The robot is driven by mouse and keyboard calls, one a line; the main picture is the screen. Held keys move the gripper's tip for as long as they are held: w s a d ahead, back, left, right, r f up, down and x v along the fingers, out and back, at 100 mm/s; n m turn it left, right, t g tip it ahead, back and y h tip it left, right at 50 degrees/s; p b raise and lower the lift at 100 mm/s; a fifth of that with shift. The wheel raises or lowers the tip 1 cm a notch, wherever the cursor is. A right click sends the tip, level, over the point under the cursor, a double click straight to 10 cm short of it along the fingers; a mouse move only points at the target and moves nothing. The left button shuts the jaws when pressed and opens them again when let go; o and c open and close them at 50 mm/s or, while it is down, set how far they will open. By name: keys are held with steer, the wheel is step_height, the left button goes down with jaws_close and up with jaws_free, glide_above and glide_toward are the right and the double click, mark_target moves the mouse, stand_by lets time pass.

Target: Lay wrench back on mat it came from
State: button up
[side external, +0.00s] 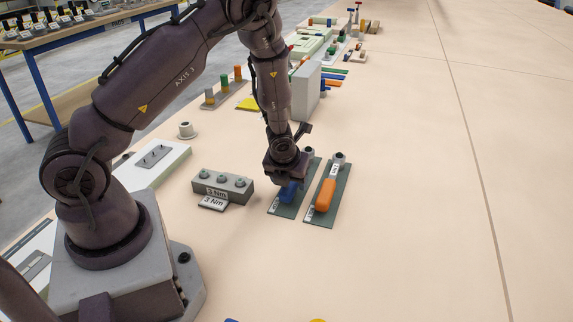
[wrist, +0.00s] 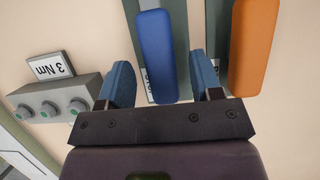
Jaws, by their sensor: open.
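A wrench with a blue handle (side external: 287,194) lies on the left dark green mat (side external: 276,211); my arm hides part of it. Its blue handle (wrist: 155,55) also fills the middle of the wrist view. A wrench with an orange handle (side external: 326,193) lies on the right green mat (side external: 318,219), and its handle (wrist: 251,45) shows at the right of the wrist view. My gripper (side external: 289,180) is low over the blue handle. In the wrist view my gripper (wrist: 160,66) is open, one finger on each side of that handle, with visible gaps.
A grey block (side external: 222,187) with several round studs stands left of the mats, with a "3 Nm" card (side external: 212,203) before it. A white panel (side external: 155,160) lies farther left. A grey upright box (side external: 306,92) stands behind. The table's right side is clear.

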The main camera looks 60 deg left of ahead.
steer(key=s+d+r+n, duration=0.3)
steer(key=r+n, duration=0.2)
steer(key=r, duration=0.3)
steer(key=s+d+r+n+t+h, duration=0.1)
steer(key=s+d+r+n, duration=0.1)
steer(key=r+n, duration=0.45)
steer(key=s+d+r+n, duration=0.3)
steer(key=r, duration=0.6)
steer(key=s+d+r+n+h, duration=0.1)
steer(key=s+d+r+n, duration=0.1)
steer(key=s+n, duration=0.3)
steer(key=s+d+r+n+t+h, duration=0.1)
steer(key=s+d+r+n, duration=0.2)
steer(key=s+r+n, duration=0.2)
steer(key=shift+d+r+n, duration=0.3)
steer(key=shift+d+n, duration=0.05)
steer(key=shift+n, duration=0.9)
steer(key=shift+s, duration=0.1)
